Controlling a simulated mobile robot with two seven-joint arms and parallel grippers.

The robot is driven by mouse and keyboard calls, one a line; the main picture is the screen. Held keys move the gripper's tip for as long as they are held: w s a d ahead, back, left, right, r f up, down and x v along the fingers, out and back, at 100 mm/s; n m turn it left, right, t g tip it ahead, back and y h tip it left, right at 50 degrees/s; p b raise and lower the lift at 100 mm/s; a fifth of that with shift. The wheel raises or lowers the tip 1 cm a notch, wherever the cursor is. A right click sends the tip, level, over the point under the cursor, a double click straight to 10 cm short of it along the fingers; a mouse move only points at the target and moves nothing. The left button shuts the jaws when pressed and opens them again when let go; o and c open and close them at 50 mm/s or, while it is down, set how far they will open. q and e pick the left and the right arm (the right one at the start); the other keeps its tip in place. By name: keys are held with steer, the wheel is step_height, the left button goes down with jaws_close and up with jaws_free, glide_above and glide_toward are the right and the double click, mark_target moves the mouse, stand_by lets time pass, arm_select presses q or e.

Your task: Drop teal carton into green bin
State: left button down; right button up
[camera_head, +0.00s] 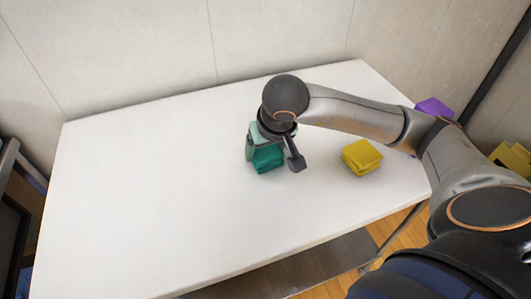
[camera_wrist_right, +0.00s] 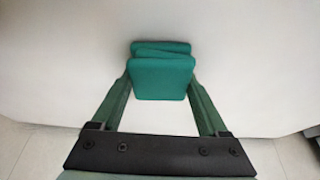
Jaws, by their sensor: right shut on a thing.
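The teal carton (camera_head: 267,159), which looks like a soft-edged stacked block, is at the middle-right of the white table in the head view. My right gripper (camera_head: 273,160) reaches it from above, with one finger on each side. In the right wrist view the carton (camera_wrist_right: 162,78) sits between the tips of my right gripper (camera_wrist_right: 160,88), which is shut on it. I cannot tell whether the carton rests on the table or is slightly raised. My left gripper is not in view. No green bin shows in either view.
A yellow block (camera_head: 361,157) lies on the white table (camera_head: 150,190) to the right of the carton. A purple item (camera_head: 434,106) is at the table's right end, partly behind my arm. Yellow items (camera_head: 512,157) show at the far right. The table's left half is clear.

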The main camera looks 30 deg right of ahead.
steer(key=c, duration=0.6)
steer(key=shift+r, duration=0.15)
